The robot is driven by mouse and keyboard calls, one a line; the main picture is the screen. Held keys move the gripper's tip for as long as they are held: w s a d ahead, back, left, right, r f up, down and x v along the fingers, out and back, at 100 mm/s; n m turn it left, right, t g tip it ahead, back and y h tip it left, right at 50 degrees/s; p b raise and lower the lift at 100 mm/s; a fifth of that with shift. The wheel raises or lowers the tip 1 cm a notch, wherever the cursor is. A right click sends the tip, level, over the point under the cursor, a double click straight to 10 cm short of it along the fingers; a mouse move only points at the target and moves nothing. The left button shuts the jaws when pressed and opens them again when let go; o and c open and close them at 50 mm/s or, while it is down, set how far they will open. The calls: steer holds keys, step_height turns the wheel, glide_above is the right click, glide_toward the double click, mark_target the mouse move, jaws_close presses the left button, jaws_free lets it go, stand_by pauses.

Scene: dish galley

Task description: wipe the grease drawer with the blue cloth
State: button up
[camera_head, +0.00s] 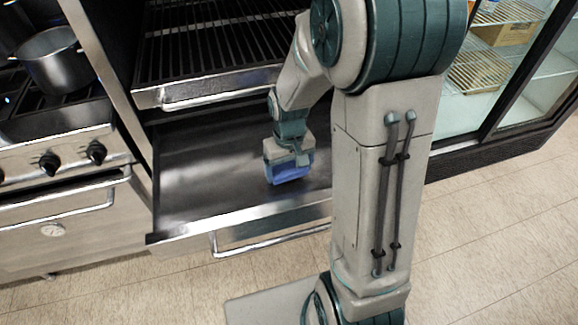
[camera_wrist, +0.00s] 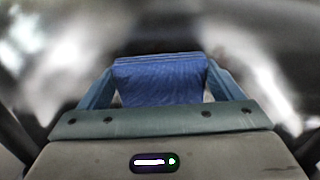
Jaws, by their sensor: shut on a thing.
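The grease drawer (camera_head: 190,185) is a wide, shallow metal tray, pulled open below the grill rack in the head view. Its floor has dark and pale smeary patches. My gripper (camera_head: 288,168) is low over the drawer's right part, pointing down. It is shut on the blue cloth (camera_head: 290,174), which shows at the fingertips close to the drawer floor. I cannot tell whether the cloth touches the floor. In the wrist view the blue cloth (camera_wrist: 160,82) spans between the two fingers, with the blurred metal of the drawer around it. My arm hides the drawer's right end.
The drawer's front handle (camera_head: 265,242) sticks out toward me. The grill rack drawer (camera_head: 215,85) hangs above at the back. A stove with knobs and a pot (camera_head: 58,65) stands at left. A glass-door fridge (camera_head: 480,75) is at right. Tiled floor is clear in front.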

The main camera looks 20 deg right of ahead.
steer(key=shift+f+b, duration=0.8)
steer(key=shift+f, duration=0.25)
steer(key=shift+w, duration=0.1)
